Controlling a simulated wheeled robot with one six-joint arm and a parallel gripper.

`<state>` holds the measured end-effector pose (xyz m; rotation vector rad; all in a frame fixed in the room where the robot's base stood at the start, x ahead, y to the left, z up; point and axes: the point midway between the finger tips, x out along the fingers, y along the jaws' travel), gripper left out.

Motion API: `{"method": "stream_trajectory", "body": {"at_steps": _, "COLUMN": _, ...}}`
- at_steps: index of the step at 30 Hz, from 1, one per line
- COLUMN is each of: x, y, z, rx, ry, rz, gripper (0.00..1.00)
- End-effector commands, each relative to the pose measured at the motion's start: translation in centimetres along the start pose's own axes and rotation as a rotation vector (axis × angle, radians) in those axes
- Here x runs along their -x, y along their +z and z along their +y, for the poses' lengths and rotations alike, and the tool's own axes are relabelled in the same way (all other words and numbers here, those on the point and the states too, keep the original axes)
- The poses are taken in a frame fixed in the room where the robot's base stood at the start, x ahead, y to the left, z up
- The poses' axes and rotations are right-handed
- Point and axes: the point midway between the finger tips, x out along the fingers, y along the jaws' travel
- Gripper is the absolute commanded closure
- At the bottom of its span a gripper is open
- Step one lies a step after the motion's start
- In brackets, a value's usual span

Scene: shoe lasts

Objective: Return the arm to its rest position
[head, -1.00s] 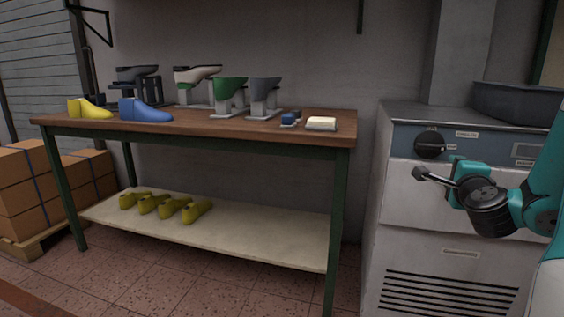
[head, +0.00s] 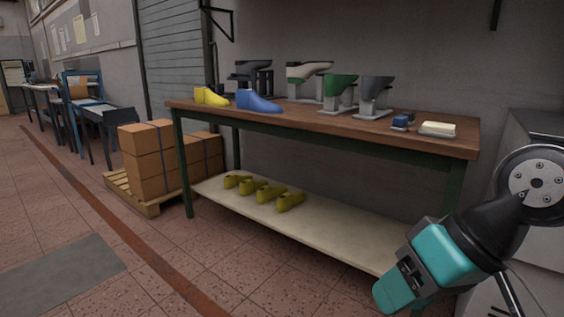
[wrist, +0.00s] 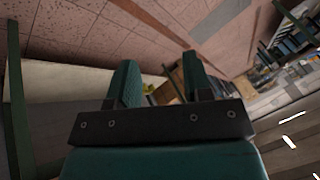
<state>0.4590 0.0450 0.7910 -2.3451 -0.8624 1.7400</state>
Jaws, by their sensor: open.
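My gripper (head: 408,280) is at the lower right of the head view, in front of the workbench's right end. The arm reaches it from the right edge and slopes down to the left. In the wrist view the gripper (wrist: 160,75) has its two teal fingers apart, with nothing held between them. The wrist view is tilted, with floor and the pale bench shelf (wrist: 65,85) beyond the fingers. The arm's upper links are mostly out of view.
Cartons (head: 150,160) stand left; the floor is open.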

Motion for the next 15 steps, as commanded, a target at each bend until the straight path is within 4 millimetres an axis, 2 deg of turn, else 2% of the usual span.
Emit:
{"method": "stream_trajectory", "body": {"at_steps": 3, "x": 0.6, "y": 3.3, "z": -1.9, "rx": 0.157, "ry": 0.027, "rz": -0.149, "gripper": 0.54}}
{"method": "stream_trajectory", "body": {"at_steps": 5, "x": 1.1, "y": 4.9, "z": -2.5, "rx": 0.229, "ry": 0.042, "rz": -0.22, "gripper": 0.54}}
{"method": "stream_trajectory", "body": {"at_steps": 6, "x": 1.9, "y": 5.4, "z": -2.8, "rx": 0.257, "ry": 0.049, "rz": -0.253, "gripper": 0.54}}
{"method": "stream_trajectory", "body": {"at_steps": 15, "x": 8.1, "y": 2.6, "z": -5.5, "rx": 0.236, "ry": 0.047, "rz": -0.244, "gripper": 0.54}}
